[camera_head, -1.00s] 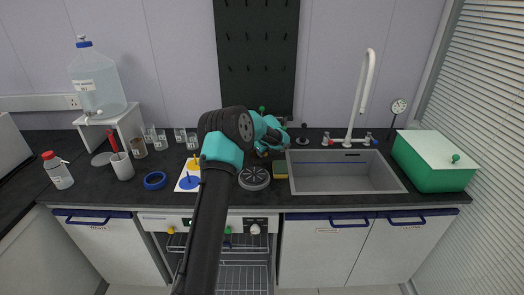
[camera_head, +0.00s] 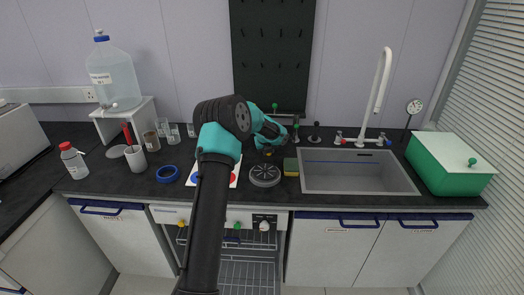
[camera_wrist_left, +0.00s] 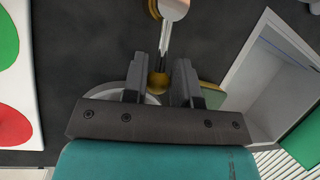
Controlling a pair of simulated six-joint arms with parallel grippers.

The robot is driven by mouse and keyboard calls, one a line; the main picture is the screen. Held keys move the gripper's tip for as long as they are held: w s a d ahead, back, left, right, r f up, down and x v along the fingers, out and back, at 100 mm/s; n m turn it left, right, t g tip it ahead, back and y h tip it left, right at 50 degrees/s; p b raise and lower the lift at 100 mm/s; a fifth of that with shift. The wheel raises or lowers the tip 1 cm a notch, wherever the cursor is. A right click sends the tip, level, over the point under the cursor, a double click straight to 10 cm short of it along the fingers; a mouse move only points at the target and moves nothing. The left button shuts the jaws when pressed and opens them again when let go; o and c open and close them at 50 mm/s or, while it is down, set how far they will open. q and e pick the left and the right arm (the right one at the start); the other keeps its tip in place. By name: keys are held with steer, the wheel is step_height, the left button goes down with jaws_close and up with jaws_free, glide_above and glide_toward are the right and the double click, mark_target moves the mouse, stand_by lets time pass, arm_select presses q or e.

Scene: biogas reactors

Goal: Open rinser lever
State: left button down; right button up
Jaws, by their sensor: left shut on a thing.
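In the left wrist view a slim silver lever with a brass ball (camera_wrist_left: 158,83) lies between the two fingers of my left gripper (camera_wrist_left: 163,65). The fingers are shut on this lever. Its far end has a pale rounded tip and a brass ring. In the head view my left gripper (camera_head: 272,146) is just behind the round grey rinser (camera_head: 265,176), and my own arm and wrist hide most of the lever. The pale rim of a round thing, likely the rinser, shows behind the left finger in the wrist view. My right gripper is out of view.
A yellow-green sponge (camera_head: 291,167) lies right of the rinser, before the sink (camera_head: 358,172). Black knobbed fittings (camera_head: 316,130) stand behind. A mat with coloured spots (camera_head: 199,177) and a blue ring (camera_head: 167,174) are on the left. A green box (camera_head: 450,164) stands far right.

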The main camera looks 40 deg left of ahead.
arm_select(q)
steer(key=shift+a, duration=0.1)
stand_by(0.4)
steer(key=c, duration=0.9)
jaws_free()
steer(key=v, duration=1.7)
steer(key=shift+s+r, duration=0.15)
steer(key=shift+s, duration=0.1)
